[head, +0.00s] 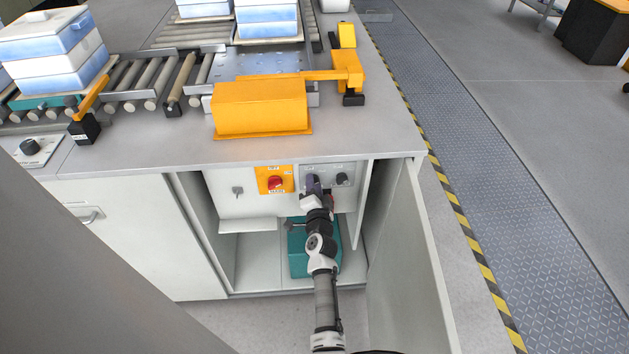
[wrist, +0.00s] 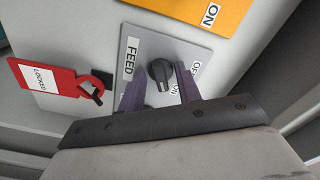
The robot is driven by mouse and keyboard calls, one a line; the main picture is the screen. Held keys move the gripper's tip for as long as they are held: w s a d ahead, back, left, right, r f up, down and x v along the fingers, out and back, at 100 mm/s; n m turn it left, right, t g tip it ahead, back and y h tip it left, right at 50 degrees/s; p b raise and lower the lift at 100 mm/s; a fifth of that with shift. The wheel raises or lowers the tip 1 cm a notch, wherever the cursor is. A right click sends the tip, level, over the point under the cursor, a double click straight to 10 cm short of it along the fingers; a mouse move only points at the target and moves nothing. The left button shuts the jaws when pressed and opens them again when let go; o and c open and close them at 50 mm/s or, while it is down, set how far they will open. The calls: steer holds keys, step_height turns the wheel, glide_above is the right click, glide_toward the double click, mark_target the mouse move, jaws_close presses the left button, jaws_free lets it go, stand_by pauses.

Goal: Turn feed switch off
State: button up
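The feed switch (wrist: 162,72) is a dark knob on a grey panel (wrist: 145,45). A FEED label is on its left, and OFF and ON labels are on its right. My gripper (wrist: 160,86) is open, with one purple finger on each side of the knob. I cannot tell whether the fingers touch it or exactly where its pointer sits.
An orange panel (head: 275,180) with a red knob is left of the grey panel. A red LOCKED tag (wrist: 48,80) hangs close by. The open cabinet door (head: 410,260) stands right of my arm. A teal box (head: 299,255) is below.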

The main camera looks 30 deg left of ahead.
steer(key=shift+c, duration=0.4)
steer(key=c, duration=0.5)
steer(key=shift+n, duration=0.3)
steer(key=shift+r+n+b, duration=0.1)
steer(key=shift+n+b, duration=2.7)
steer(key=shift+n, duration=2.9)
